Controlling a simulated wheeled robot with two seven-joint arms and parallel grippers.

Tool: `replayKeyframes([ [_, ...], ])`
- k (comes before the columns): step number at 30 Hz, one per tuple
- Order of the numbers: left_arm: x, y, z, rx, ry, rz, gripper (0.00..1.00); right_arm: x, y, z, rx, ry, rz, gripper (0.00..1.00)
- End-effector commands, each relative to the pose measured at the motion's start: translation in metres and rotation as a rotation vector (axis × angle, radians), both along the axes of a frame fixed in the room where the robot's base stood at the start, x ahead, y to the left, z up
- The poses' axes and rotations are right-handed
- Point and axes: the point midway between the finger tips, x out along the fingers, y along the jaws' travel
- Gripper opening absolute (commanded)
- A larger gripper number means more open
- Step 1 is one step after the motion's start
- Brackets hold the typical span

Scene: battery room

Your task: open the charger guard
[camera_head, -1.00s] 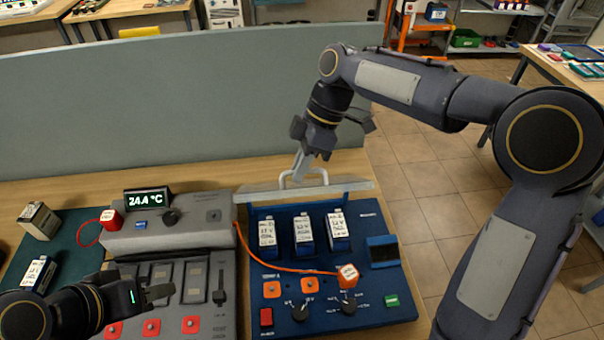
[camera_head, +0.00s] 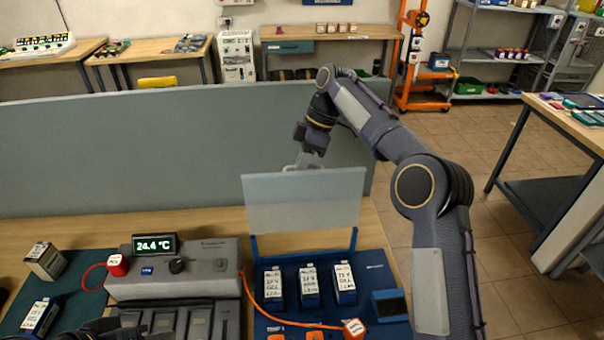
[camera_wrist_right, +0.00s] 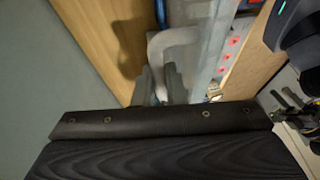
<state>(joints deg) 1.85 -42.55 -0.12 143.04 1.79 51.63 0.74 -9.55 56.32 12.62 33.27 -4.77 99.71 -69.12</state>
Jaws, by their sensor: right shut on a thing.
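The charger guard (camera_head: 303,203) is a pale translucent panel. It stands tilted up at the back of the blue charger (camera_head: 375,272), on blue side arms. My right gripper (camera_head: 306,160) is behind its top edge, shut on the guard's light grey handle (camera_head: 289,168). In the right wrist view the handle (camera_wrist_right: 175,40) runs down between my right gripper's fingers (camera_wrist_right: 160,86). Three white-labelled batteries (camera_head: 308,287) stand uncovered in the charger. My left gripper (camera_head: 112,329) is mostly cut off at the lower left edge, so its jaws cannot be judged.
Loose batteries (camera_head: 45,261) lie on a green mat at the far left. An orange cable (camera_head: 262,314) crosses the blue charger's front. A grey partition (camera_head: 110,160) closes the bench's back.

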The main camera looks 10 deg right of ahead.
Motion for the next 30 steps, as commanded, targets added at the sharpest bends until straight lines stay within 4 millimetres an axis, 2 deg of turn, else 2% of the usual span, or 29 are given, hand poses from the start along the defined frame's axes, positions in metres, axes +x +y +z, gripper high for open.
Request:
replayKeyframes([
  [1,0.000,0.000,-0.001,0.000,0.000,0.000,0.36,0.004,-0.001,-0.012,-0.014,0.017,0.003,0.00],
  [9,0.000,0.000,-0.001,0.000,0.000,0.000,0.36,0.018,-0.002,-0.017,-0.015,0.020,0.005,0.00],
  [25,0.000,0.000,-0.001,0.000,0.000,0.000,0.36,0.021,-0.002,-0.019,-0.015,0.024,0.006,0.00],
  [26,0.000,0.000,-0.001,0.000,0.000,0.000,0.36,0.021,-0.002,-0.019,-0.015,0.024,0.006,0.12],
  [30,0.000,0.000,-0.001,0.000,0.000,0.000,0.36,0.021,-0.001,-0.017,-0.011,0.019,0.006,0.30],
])
